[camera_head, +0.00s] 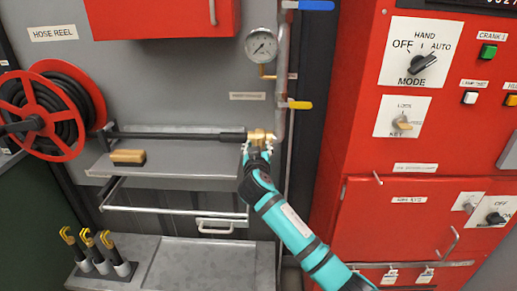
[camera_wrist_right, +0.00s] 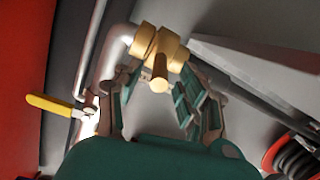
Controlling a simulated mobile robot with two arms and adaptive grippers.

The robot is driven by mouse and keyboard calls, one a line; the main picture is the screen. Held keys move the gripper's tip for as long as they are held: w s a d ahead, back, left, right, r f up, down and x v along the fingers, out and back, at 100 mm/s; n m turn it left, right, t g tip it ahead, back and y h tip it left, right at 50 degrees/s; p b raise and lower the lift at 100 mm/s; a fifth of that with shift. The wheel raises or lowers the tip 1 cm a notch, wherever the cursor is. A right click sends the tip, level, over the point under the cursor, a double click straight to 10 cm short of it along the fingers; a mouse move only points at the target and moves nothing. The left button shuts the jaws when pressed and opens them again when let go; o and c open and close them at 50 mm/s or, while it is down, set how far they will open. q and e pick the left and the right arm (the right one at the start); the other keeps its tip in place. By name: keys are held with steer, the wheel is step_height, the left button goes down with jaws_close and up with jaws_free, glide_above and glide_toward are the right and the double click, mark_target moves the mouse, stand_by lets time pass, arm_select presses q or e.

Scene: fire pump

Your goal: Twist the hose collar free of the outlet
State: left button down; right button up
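The brass hose collar (camera_head: 262,136) sits at the end of the black hose (camera_head: 190,136), against the grey outlet pipe (camera_head: 281,90). My right gripper (camera_head: 257,148) is just below the collar in the head view and partly covers it. In the right wrist view, the brass collar (camera_wrist_right: 160,44) shows with a lug pointing towards the camera. The two fingers of my right gripper (camera_wrist_right: 160,88) stand apart on either side of the lug, with a visible gap to it. The collar lies at or just beyond the fingertips. My left gripper is not in view.
A grey shelf (camera_head: 180,168) with a wooden brush (camera_head: 128,157) lies below the hose. A yellow-handled valve (camera_head: 300,104) and a pressure gauge (camera_head: 261,45) are close above. The red control cabinet (camera_head: 350,120) stands to the right, the red hose reel (camera_head: 45,115) to the left.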

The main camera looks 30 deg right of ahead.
steer(key=v, duration=1.2)
steer(key=shift+f, duration=0.1)
